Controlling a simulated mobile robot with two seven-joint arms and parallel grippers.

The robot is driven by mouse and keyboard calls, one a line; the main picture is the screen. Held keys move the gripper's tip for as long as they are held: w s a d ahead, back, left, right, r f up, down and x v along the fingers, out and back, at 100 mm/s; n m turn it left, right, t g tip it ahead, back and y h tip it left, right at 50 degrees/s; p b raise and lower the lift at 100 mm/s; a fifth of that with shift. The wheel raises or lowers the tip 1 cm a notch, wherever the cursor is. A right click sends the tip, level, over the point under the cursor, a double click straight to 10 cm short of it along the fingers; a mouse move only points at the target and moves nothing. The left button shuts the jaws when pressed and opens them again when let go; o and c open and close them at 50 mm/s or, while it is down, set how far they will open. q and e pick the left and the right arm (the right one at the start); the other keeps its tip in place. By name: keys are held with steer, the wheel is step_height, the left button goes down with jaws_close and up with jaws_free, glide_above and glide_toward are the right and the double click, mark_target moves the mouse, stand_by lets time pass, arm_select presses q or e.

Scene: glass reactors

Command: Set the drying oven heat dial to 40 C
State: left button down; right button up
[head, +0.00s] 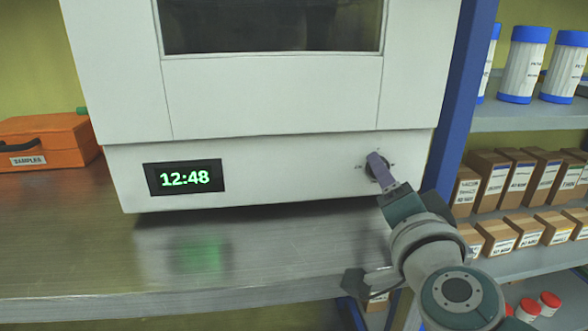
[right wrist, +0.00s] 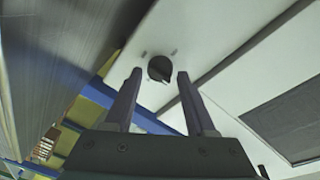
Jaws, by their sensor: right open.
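The drying oven (head: 290,165) is a white cabinet with a dark window and a green display (head: 185,178) reading 12:48. Its heat dial (right wrist: 160,69) is a small dark round knob on the lower front panel, with short marks around it. In the head view my right gripper (head: 376,165) covers most of the dial. In the right wrist view the open fingers (right wrist: 160,75) point at the panel, with their tips on either side of the knob. A gap shows between each finger and the knob. I cannot read the dial's setting. My left gripper is out of view.
The oven stands on a metal bench (head: 80,240). An orange samples case (head: 45,141) is at the left. A blue shelf post (head: 462,100) stands close to the right of the oven, beside shelves with brown boxes (head: 490,175) and blue-capped jars (head: 523,65).

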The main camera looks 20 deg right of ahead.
steer(key=shift+w+d, duration=0.25)
steer(key=shift+w, duration=0.35)
jaws_close()
